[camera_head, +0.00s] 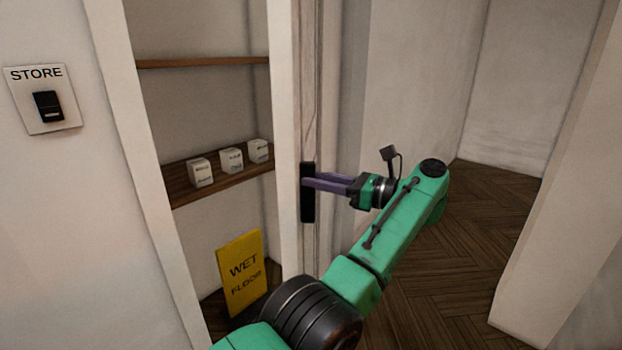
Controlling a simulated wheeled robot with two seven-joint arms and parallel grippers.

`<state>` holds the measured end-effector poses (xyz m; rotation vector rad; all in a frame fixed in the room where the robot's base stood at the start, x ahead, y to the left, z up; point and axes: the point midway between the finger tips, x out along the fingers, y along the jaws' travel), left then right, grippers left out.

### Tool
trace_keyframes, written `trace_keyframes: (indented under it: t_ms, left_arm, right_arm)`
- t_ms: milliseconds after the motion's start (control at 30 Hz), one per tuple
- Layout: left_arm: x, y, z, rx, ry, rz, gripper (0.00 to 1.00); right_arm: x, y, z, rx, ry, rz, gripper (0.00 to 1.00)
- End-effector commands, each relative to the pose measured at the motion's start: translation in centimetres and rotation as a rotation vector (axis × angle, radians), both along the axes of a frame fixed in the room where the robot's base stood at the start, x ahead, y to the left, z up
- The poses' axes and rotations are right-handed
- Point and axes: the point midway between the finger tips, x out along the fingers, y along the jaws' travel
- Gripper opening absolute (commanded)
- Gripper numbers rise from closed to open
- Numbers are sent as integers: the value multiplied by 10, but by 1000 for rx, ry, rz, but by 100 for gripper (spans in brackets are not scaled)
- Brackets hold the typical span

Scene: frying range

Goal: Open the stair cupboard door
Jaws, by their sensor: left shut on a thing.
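The stair cupboard stands open at the left, and its shelves and floor show through the opening. The door (311,90) shows as a narrow upright strip at the right side of the opening, with a black upright handle (307,208) on it. My left gripper (310,184) reaches in from the right side of the door, and its purple fingers are shut on the handle. The fingertips are partly hidden against the handle. My right gripper is not in view.
Inside are a wooden shelf (222,186) with several small white boxes and a yellow wet floor sign (241,273) below. A STORE plate with a black switch (48,106) is on the left wall. Free wooden floor (470,235) lies right, beside a white wall edge (545,210).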

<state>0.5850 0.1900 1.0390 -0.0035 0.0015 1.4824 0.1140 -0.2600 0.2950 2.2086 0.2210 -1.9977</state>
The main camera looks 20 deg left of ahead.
Motion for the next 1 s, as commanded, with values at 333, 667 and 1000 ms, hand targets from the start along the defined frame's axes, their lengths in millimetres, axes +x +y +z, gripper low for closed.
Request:
trace_keyframes:
  t_ms: [333, 667, 1000]
  left_arm:
    - [3, 1, 7, 10, -13, -11, 52]
    - [2, 1, 4, 6, -7, -10, 52]
    - [2, 0, 4, 6, -5, -9, 52]
  right_arm:
    - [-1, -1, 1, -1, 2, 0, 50]
    - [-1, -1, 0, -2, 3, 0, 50]
    - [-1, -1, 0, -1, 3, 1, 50]
